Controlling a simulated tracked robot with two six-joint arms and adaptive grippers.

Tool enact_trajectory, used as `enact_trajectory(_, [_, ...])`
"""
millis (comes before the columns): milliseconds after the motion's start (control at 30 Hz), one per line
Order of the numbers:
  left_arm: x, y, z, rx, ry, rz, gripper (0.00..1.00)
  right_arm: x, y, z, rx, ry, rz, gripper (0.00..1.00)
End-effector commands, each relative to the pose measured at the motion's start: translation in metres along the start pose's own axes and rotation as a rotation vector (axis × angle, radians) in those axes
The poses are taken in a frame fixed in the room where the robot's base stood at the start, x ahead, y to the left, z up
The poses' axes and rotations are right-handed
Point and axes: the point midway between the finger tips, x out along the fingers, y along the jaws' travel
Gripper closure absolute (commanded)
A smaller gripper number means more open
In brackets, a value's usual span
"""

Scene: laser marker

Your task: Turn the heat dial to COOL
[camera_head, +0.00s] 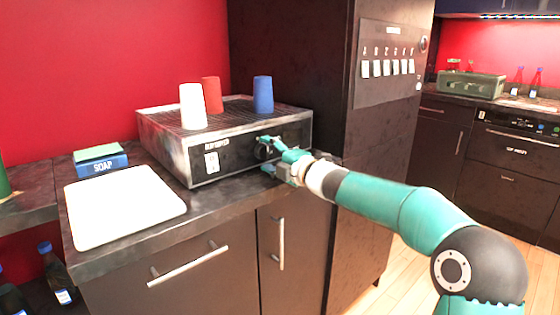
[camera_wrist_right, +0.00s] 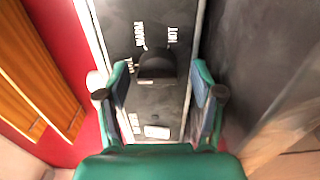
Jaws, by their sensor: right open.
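The heat dial (camera_wrist_right: 155,65) is a dark knob on the machine's black front panel. WARM and HOT labels show above it in the right wrist view, and a third label on its left is partly covered by a finger. I cannot tell for sure which label the dial points at. My right gripper (camera_wrist_right: 161,92) is open, with one finger on each side of the dial; contact is not clear. In the head view my right gripper (camera_head: 284,160) is at the right part of the front of the machine (camera_head: 160,140) and partly covers the dial. My left gripper is not in view.
A white cup (camera_head: 193,107), a red cup (camera_head: 212,95) and a blue cup (camera_head: 263,95) stand upside down on the machine's rack. A tall dark cabinet (camera_head: 370,150) stands close on the right.

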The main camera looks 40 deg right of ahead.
Motion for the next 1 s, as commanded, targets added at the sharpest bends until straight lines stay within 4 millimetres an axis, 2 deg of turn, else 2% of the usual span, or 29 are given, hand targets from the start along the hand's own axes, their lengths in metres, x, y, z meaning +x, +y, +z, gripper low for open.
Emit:
enact_trajectory(167, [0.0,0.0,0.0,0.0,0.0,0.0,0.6,-0.022,0.001,0.001,0.001,-0.002,0.0,0.33])
enact_trajectory(400, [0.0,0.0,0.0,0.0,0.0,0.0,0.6,-0.07,0.0,0.001,0.0,-0.004,0.0,0.33])
enact_trajectory(600, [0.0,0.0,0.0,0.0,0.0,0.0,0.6,-0.102,-0.001,0.001,-0.001,-0.002,-0.001,0.33])
enact_trajectory(800, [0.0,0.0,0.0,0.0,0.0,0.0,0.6,-0.115,-0.002,0.0,-0.001,0.001,-0.001,0.33])
enact_trajectory(1000, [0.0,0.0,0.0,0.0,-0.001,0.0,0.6,-0.116,-0.002,-0.001,-0.001,0.001,-0.001,0.33])
